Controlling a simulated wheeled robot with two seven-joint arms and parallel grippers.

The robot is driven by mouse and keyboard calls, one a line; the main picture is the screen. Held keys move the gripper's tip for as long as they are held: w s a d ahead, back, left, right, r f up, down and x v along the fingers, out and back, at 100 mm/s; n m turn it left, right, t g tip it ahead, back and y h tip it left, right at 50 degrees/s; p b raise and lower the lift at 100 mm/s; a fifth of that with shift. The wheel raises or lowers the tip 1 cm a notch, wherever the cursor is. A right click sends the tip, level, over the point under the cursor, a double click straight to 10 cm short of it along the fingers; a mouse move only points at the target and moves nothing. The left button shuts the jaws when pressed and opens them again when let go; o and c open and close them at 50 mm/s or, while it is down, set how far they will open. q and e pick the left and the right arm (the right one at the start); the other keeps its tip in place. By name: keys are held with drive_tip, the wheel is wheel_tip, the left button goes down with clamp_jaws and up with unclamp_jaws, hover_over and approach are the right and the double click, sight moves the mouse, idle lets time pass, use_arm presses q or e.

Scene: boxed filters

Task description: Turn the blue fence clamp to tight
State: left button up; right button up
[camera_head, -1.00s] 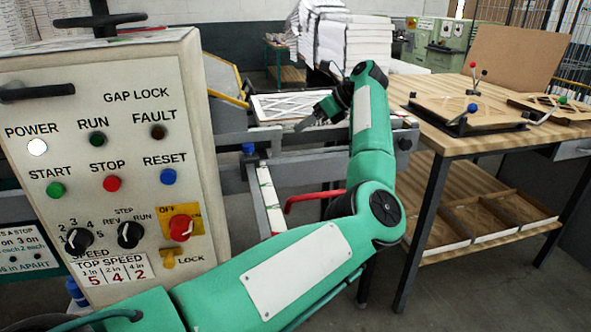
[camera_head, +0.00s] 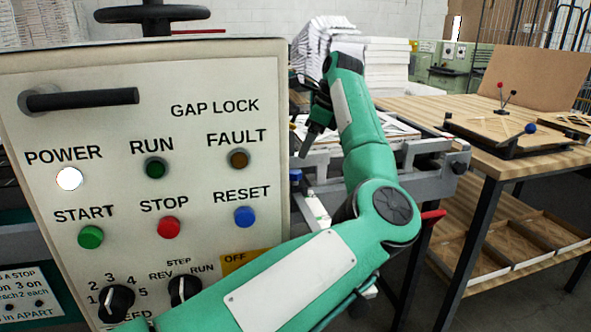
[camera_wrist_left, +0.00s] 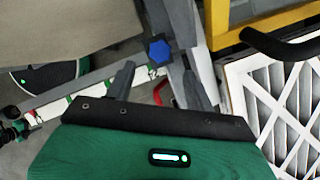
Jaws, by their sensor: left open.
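The blue fence clamp is a six-sided blue knob (camera_wrist_left: 159,50) on a grey metal bracket at the fence rail in the left wrist view. In the head view it shows as a small blue piece (camera_head: 295,175) at the right edge of the control panel, partly hidden. My left gripper (camera_head: 308,146) points down above and slightly right of it. In the left wrist view its two fingers (camera_wrist_left: 158,71) are apart, with the knob just beyond the tips, roughly in line with the gap. Nothing is between the fingers. My right gripper is out of view.
The control panel (camera_head: 210,120) with buttons and a black handle stands close on the left. A pleated filter (camera_wrist_left: 288,105) lies right of the clamp, near a yellow bar (camera_wrist_left: 270,28). A red lever (camera_head: 432,216) sticks out behind my arm. A wooden table (camera_head: 420,108) stands right.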

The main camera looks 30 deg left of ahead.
sight(296, 171)
use_arm(q)
drive_tip(key=x, duration=0.7)
drive_tip(key=shift+a+f, duration=0.1)
drive_tip(key=shift+f, duration=0.15)
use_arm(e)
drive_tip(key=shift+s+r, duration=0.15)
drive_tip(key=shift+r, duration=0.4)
use_arm(q)
drive_tip(key=c, duration=1)
drive_tip(key=shift+o, duration=0.2)
